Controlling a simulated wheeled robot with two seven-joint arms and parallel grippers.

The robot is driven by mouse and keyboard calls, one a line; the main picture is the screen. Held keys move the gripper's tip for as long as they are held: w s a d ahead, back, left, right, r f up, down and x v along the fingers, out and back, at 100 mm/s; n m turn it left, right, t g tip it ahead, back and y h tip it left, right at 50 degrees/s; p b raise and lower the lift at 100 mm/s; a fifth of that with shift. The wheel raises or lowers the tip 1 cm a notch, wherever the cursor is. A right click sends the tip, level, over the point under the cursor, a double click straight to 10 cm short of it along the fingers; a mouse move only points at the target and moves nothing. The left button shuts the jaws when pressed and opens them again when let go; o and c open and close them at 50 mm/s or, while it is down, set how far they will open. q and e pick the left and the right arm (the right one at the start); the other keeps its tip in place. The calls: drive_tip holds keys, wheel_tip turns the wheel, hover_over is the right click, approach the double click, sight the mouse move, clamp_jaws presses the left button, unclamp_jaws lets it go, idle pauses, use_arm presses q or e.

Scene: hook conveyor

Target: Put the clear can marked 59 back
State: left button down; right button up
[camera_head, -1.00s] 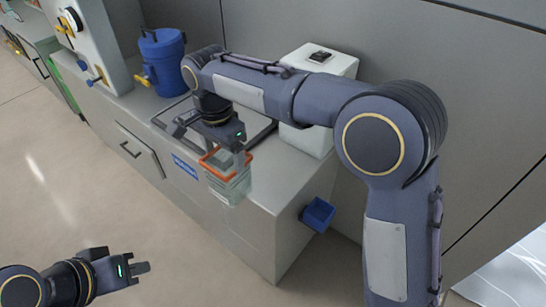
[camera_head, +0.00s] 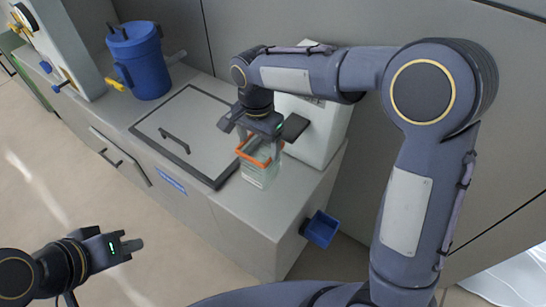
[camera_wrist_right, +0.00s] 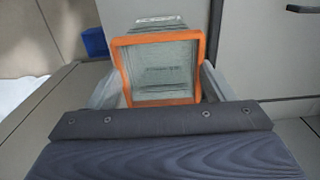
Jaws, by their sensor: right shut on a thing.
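The clear can (camera_head: 258,174) has an orange rim and a see-through, boxy body. My right gripper (camera_head: 262,138) is above it and shut on its orange rim. In the right wrist view the can (camera_wrist_right: 160,70) sits between the two fingers, with the orange rim facing the camera. I cannot read the number 59 on it. In the head view it is upright over the counter top, right of the framed lid; I cannot tell if its bottom touches. My left gripper (camera_head: 128,246) is over the floor at the lower left, away from the can; its jaw opening is unclear.
A grey lid (camera_head: 205,126) with a dark frame and handle lies in the counter top (camera_head: 270,211). A blue drum (camera_head: 140,62) stands behind it to the left. A white box (camera_head: 325,130) stands behind my right gripper. A small blue bin (camera_head: 321,229) hangs on the counter's right end.

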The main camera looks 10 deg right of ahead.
drive_tip(key=shift+s+d+f+p, duration=0.1)
drive_tip(key=shift+d+f, duration=0.45)
drive_tip(key=shift+f, duration=0.7)
drive_tip(key=shift+w+d+f+p, duration=0.1)
drive_tip(key=shift+d+f, duration=0.5)
drive_tip(key=shift+f, duration=0.6)
drive_tip(key=shift+s+d+f+p, duration=0.1)
drive_tip(key=shift+d+f, duration=0.45)
drive_tip(key=shift+f, duration=0.7)
drive_tip(key=o, duration=2)
drive_tip(key=shift+f, duration=0.1)
drive_tip(key=shift+c, duration=0.2)
wheel_tip(320, 180, up, 12)
drive_tip(key=shift+b, duration=0.3)
